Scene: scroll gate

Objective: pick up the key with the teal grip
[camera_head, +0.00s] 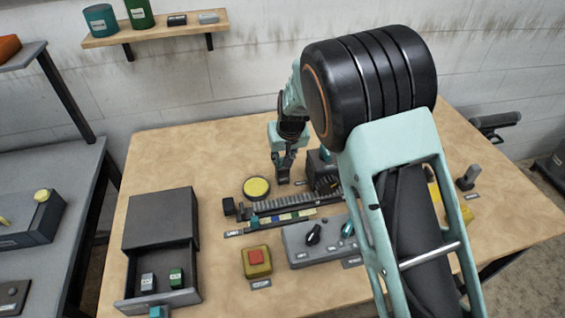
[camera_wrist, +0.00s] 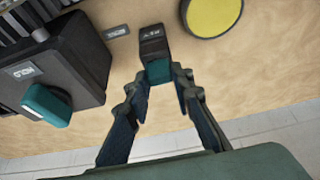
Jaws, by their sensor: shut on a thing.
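In the wrist view, the key's teal grip (camera_wrist: 158,71) is between the fingertips of my gripper (camera_wrist: 160,82), which is shut on it. A small dark block with a pale label (camera_wrist: 153,42) adjoins the grip; I cannot tell whether it is a holder or part of the key. The key's shaft is not visible. In the head view, my gripper (camera_head: 284,165) points down near the back of the wooden table, with the dark block (camera_head: 283,178) just below it.
A yellow round button (camera_head: 256,188) is close by to the left. A dark box (camera_wrist: 65,65) with another teal part (camera_wrist: 47,105) stands beside my gripper. A rail (camera_head: 280,207), a grey control panel (camera_head: 317,240) and an open drawer (camera_head: 160,280) lie toward the front.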

